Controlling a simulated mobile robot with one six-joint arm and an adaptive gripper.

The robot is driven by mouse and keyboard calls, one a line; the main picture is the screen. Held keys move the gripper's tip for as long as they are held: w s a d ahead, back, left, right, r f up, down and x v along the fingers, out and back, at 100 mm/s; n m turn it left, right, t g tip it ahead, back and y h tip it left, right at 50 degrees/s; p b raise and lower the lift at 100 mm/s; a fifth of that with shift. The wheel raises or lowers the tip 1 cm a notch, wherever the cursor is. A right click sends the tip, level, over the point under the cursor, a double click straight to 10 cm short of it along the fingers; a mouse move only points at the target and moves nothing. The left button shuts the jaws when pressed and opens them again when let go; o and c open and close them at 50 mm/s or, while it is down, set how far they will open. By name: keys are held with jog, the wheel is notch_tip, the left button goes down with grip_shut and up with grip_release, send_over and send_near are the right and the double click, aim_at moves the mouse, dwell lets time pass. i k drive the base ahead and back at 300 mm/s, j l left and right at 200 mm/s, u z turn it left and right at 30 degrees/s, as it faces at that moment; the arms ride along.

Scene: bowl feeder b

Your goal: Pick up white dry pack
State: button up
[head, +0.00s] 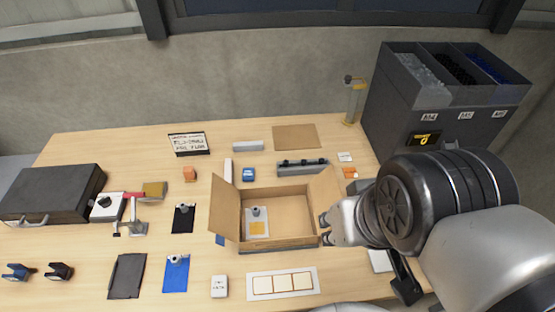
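A small white pack (219,286) with dark print on its top lies flat on the table at the front, left of a white strip with square panels. The print is too small to read. My gripper (325,229) is at the right wall of the open cardboard box, well to the right of and behind the white pack. Its two dark fingertips are apart, and I see nothing between them. My arm hides part of the table's right side.
The open cardboard box (280,243) stands mid-table with flaps raised. A blue clipboard (175,275) lies left of the pack, and the white panelled strip (318,279) lies to its right. A dark case (48,193) is far left; grey bins (395,110) stand back right.

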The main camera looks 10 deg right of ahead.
aim_at(220, 288)
jog(key=k+j+u, duration=0.1)
jog(key=u, duration=0.35)
jog(key=j+u, duration=0.3)
jog(key=u, duration=0.15)
jog(key=j+u, duration=0.15)
jog(key=j, duration=0.25)
